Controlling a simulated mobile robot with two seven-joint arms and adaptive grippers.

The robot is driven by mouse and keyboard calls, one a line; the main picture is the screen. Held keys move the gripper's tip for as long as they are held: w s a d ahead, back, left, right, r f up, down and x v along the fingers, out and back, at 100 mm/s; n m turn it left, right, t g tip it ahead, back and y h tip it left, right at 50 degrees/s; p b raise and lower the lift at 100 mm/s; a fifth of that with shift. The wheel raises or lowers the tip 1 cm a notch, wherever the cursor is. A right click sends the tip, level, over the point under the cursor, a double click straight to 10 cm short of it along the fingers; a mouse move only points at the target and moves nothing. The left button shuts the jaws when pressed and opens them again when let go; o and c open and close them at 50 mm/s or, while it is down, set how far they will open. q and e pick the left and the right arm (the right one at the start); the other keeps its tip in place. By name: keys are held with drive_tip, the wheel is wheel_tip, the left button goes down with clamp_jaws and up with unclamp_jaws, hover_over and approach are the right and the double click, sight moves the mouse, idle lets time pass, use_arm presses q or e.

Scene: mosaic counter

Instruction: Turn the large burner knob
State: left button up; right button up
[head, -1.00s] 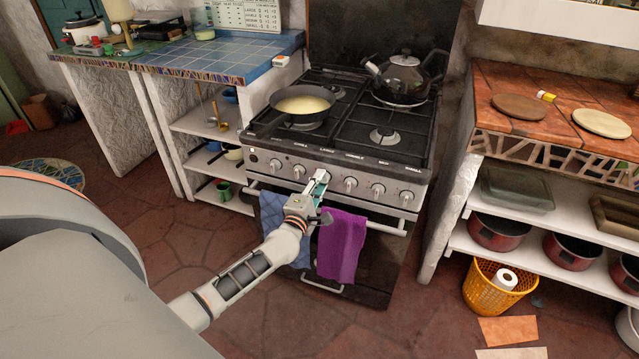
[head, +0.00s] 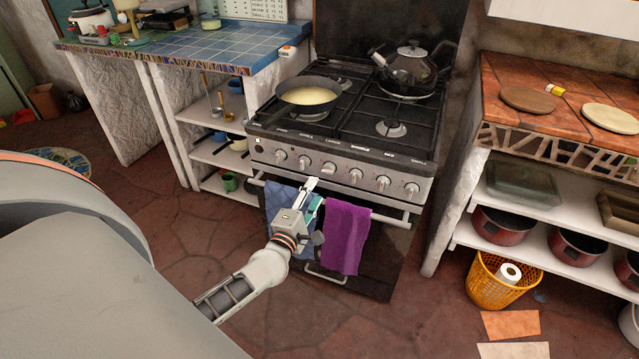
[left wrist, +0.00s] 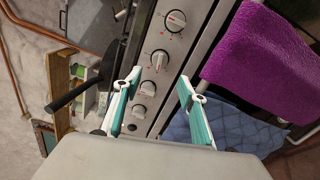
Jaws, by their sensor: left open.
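A row of several round silver knobs runs along the stove's front panel. The third from the left (head: 329,168), under a label that seems to read LARGE, appears to be the large burner knob. Its grip bar looks turned differently from its neighbours' upright bars. It also shows in the left wrist view (left wrist: 159,60), beyond the fingertips. My left gripper (head: 312,186) is just below and in front of the panel, apart from the knobs. Its teal-padded fingers (left wrist: 160,78) are open with nothing between them. My right gripper is not in view.
A purple towel (head: 344,238) and a blue cloth (head: 283,206) hang on the oven handle (head: 385,219), close to my left gripper. A pan (head: 307,96) and a kettle (head: 411,70) stand on the stove.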

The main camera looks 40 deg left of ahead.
use_arm(q)
drive_tip(key=shift+v, duration=1.4)
clamp_jaws()
